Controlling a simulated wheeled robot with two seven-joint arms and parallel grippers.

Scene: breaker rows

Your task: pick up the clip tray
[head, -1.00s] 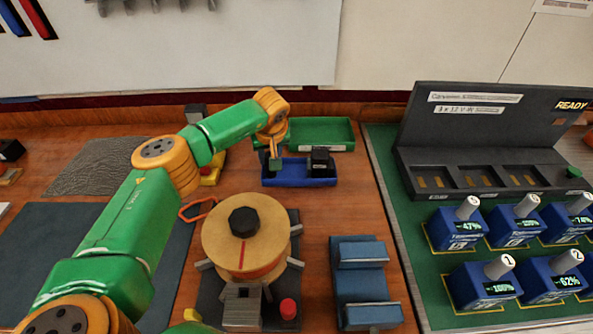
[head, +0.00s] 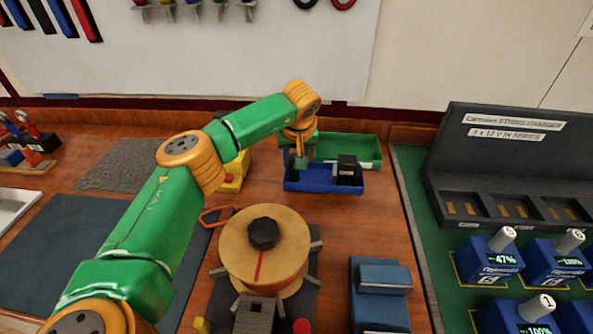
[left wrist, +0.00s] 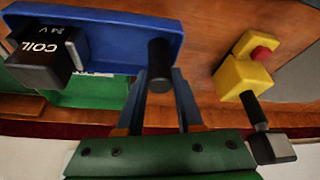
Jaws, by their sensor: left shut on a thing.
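A blue tray (head: 323,187) is at the back of the bench, just in front of a green tray (head: 372,150). The blue tray holds a black box marked COIL, with a white label (left wrist: 45,58). A dark upright post (left wrist: 160,62) stands at the blue tray's end in the left wrist view. My left gripper (head: 300,163) points down at the blue tray's left end and is shut on this post, with a finger on each side. No label reading "clip tray" is legible. My right gripper is not in view.
A round wooden spool (head: 283,228) with a black knob stands in front. A yellow block with a red button (left wrist: 245,70) is beside my left gripper. Blue battery units (head: 495,258) and a dark charger rack (head: 500,180) are at right. Bare wood lies between spool and trays.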

